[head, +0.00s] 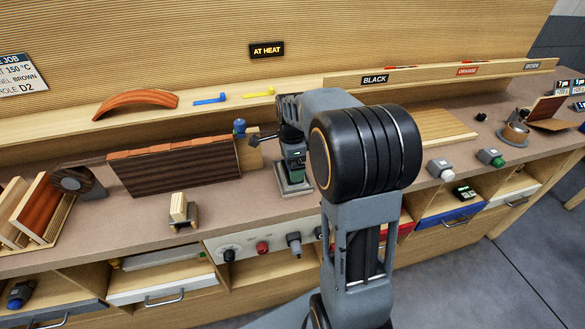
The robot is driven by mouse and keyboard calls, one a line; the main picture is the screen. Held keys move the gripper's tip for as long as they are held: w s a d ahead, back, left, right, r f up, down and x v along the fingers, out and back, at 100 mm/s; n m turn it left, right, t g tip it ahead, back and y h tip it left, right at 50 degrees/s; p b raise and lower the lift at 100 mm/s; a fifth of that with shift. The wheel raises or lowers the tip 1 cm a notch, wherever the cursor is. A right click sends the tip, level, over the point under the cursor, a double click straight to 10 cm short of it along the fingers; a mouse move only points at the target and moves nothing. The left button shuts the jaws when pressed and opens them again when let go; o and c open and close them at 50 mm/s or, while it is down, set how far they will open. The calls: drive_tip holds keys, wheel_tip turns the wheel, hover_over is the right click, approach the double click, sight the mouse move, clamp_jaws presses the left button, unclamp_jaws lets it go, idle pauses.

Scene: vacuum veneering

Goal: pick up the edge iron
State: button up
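My arm crosses the middle of the head view, and its wrist comes down at the back of the bench. My gripper (293,160) is low over a small pale grey stand (293,188). A dark body with a small green mark shows just above this stand; it may be the edge iron, but I cannot tell it apart from my gripper. The fingers are too small and too hidden to show whether they are open or shut. A dark pointed part (262,138) sticks out to the left, beside a blue knob (239,126).
A dark veneered panel (175,167) stands left of my gripper, with a small block on a holder (183,211) in front. A lit "AT HEAT" sign (267,50) hangs behind. A wooden board (445,127) lies to the right. Bare bench top (240,200) lies left of the stand.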

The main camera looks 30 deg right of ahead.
drive_tip(key=c, duration=1.2)
drive_tip(key=shift+r, duration=0.1)
drive_tip(key=shift+c, duration=0.3)
drive_tip(key=shift+r, duration=0.1)
